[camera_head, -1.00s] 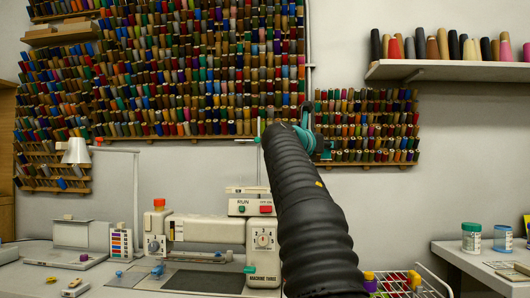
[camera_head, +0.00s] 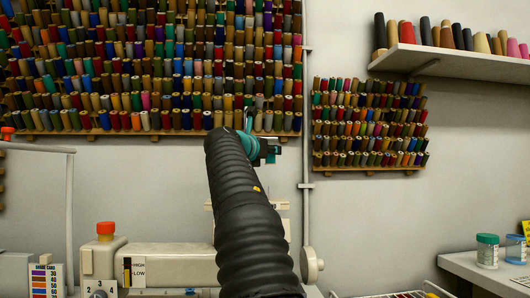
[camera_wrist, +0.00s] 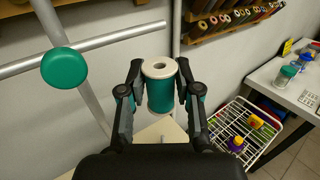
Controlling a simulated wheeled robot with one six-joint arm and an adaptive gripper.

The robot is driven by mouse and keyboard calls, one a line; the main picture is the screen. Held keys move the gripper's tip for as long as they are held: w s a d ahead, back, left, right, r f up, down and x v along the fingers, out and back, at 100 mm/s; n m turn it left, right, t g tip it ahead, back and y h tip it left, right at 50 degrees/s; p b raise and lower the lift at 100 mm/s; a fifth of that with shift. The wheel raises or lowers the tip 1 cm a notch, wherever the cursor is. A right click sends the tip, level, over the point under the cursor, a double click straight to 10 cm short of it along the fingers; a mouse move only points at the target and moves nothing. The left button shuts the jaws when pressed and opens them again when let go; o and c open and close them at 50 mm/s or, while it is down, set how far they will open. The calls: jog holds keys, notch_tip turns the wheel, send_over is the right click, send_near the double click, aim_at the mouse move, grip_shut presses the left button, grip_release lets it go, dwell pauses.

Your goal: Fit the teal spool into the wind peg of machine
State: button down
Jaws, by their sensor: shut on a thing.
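The teal spool (camera_wrist: 160,92) stands upright between the two fingers of my gripper (camera_wrist: 161,76) in the wrist view. It has a pale top flange with a dark centre hole, and the fingers are shut on it from both sides. Part of the beige machine (camera_wrist: 158,128) shows below the spool, with a small upright pin (camera_wrist: 162,139) on it; I cannot tell whether this is the wind peg. The spool is above the machine and looks apart from it. In the head view the machine (camera_head: 180,258) is at the bottom, partly hidden by my arm.
A round green disc (camera_wrist: 64,68) sits on grey bars (camera_wrist: 105,40) left of my gripper. A white wire basket (camera_wrist: 238,128) is at right, beside a side table (camera_wrist: 300,95). Thread racks (camera_head: 150,70) and a shelf of cones (camera_head: 450,60) are on the wall.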

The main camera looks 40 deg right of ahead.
jog(key=shift+a, duration=0.1)
jog(key=shift+s+a+f, duration=0.1)
jog(key=shift+s+a, duration=0.05)
jog(key=shift+a, duration=0.05)
jog(key=shift+f+b, duration=1.95)
jog(key=shift+f, duration=0.55)
jog(key=shift+f+b, duration=1.05)
jog(key=shift+f, duration=1.25)
dwell(2.1)
jog(key=c, duration=0.7)
grip_release()
jog(key=o, duration=0.6)
